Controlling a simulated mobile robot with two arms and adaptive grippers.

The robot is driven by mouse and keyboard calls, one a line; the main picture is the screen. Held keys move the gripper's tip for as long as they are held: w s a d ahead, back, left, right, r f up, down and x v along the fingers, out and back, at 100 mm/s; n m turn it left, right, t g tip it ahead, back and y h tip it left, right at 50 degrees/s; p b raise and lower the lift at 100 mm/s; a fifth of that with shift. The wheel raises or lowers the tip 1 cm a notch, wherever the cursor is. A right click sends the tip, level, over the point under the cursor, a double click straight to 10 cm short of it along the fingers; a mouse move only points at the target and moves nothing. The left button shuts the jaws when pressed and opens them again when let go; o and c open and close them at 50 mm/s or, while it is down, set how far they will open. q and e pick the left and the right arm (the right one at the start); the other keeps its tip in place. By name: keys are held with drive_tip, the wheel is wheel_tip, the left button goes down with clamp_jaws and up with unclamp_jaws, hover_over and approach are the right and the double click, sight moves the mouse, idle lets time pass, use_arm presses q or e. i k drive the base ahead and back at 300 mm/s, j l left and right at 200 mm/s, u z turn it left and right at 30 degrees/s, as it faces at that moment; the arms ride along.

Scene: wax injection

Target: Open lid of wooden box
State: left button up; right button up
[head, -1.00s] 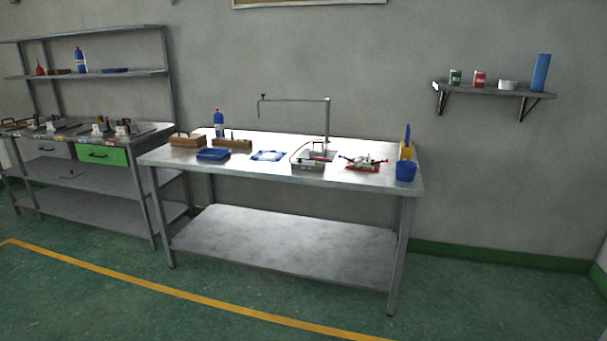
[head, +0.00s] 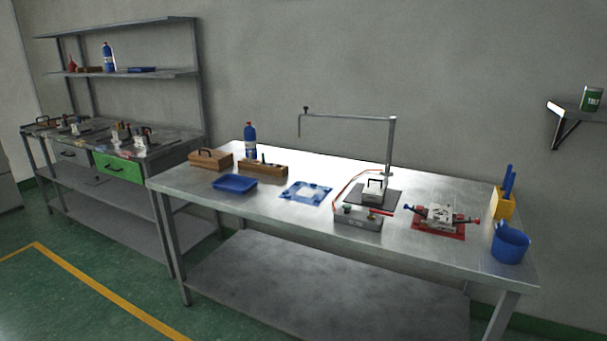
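A wooden box (head: 211,159) with a dark handle on top stands at the back left of the steel table (head: 253,209). Its lid looks shut. A second wooden block or box (head: 263,169) stands to its right, with small dark upright things in its top. Neither of my grippers shows in the head view.
On the table are a blue tray (head: 234,184), a blue bottle (head: 250,140), a blue-and-white mat (head: 306,193), a grey device (head: 358,217) under a metal arm stand (head: 391,150), a red-based fixture (head: 438,228) and a blue cup (head: 510,244). A shelved bench (head: 110,226) stands left.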

sight(215, 157)
drive_tip(key=i+j+u, duration=0.1)
drive_tip(key=i+u, duration=0.3)
drive_tip(key=i, duration=0.25)
drive_tip(key=i+l+u, duration=0.1)
drive_tip(key=i+u, duration=0.3)
drive_tip(key=i, duration=0.2)
drive_tip(key=i+j+z, duration=0.25)
drive_tip(key=i+j, duration=0.75)
drive_tip(key=i, duration=0.15)
